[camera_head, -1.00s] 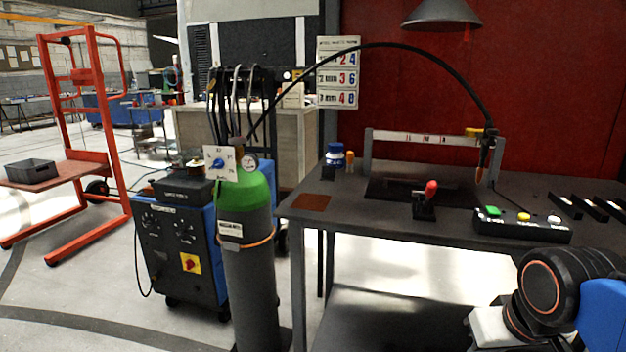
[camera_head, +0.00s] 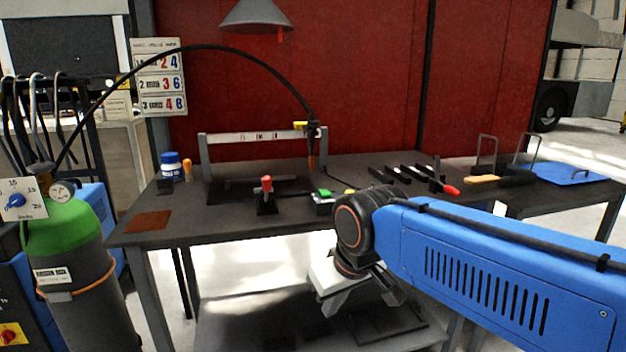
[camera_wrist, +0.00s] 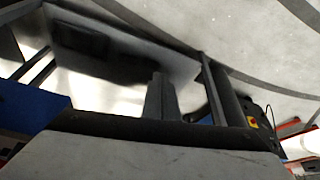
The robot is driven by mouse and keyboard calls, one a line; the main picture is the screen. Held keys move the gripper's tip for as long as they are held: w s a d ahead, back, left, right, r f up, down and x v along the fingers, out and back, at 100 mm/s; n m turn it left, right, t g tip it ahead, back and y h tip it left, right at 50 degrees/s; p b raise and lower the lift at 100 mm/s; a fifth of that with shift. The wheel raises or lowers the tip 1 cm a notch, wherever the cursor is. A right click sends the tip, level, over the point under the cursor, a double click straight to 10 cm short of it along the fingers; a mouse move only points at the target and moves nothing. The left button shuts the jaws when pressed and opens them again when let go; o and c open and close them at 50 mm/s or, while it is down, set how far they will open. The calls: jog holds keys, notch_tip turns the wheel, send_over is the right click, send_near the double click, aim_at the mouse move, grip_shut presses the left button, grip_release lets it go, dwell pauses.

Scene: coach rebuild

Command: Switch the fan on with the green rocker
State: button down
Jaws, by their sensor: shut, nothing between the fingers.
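The green rocker (camera_head: 324,193) sits on the left end of a small dark control box (camera_head: 323,208) on the workbench. My arm's wrist hides the rest of the box in the head view. My gripper (camera_head: 350,302) is low in front of the bench, below the rocker and apart from it. It points downward and is shut and empty. Its fingers (camera_wrist: 160,96) show together in the wrist view, above the floor and dark bench parts. The rocker is not seen in the wrist view. I cannot identify a fan; a grey hood (camera_head: 255,15) hangs above the bench.
A red-handled clamp (camera_head: 266,196) stands left of the box, and a torch on a stand (camera_head: 312,150) behind. Black holders (camera_head: 405,173) lie to the right. A green-topped gas cylinder (camera_head: 65,235) stands at left.

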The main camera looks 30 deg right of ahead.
jog(key=w+d+r+m+g, duration=0.1)
jog(key=w+d+r, duration=0.2)
jog(key=w+r, duration=0.5)
jog(key=w+d+r+g, duration=0.1)
jog(key=w+d+r, duration=0.2)
jog(key=w+r, duration=0.55)
notch_tip(320, 180, up, 12)
jog(key=m+g, duration=0.2)
send_over(324, 192)
jog(key=w, duration=0.1)
jog(key=shift+w+d, duration=0.15)
jog(key=shift+d, duration=0.05)
notch_tip(324, 192, down, 14)
jog(key=shift+f, duration=0.2)
jog(key=shift+s+a+r, duration=0.15)
jog(key=shift+s+a, duration=0.05)
jog(key=shift+s, duration=0.45)
